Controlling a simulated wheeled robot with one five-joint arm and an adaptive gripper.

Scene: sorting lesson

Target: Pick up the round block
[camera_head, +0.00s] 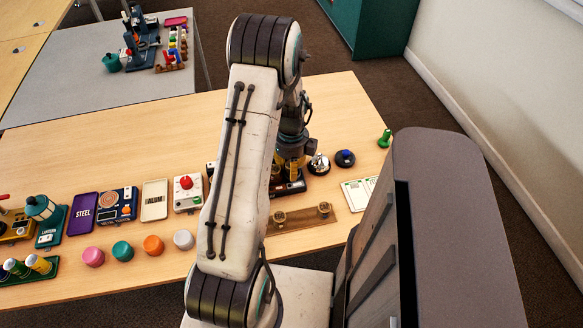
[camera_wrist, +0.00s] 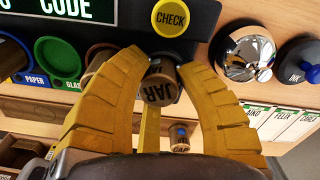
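A brown round block marked JAR (camera_wrist: 158,92) stands at the near edge of the dark sorting panel (camera_wrist: 190,15). My gripper (camera_wrist: 162,64) is open, its yellow fingers spread on the left and right of this block, with visible gaps. In the head view, my gripper (camera_head: 291,166) is over the dark panel, partly hidden by my arm. A smaller round block marked CAP (camera_wrist: 181,140) is on the wooden board nearer me. The board (camera_head: 300,219) also shows in the head view, with two round brown pieces on it.
A yellow CHECK button (camera_wrist: 171,18) is just beyond the JAR block. A silver bell (camera_wrist: 243,55) and a blue-topped INK pot (camera_wrist: 306,60) stand right. Green (camera_wrist: 57,60) and blue (camera_wrist: 20,45) round slots lie left. Several coloured round pieces, one orange (camera_head: 153,245), line the table front.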

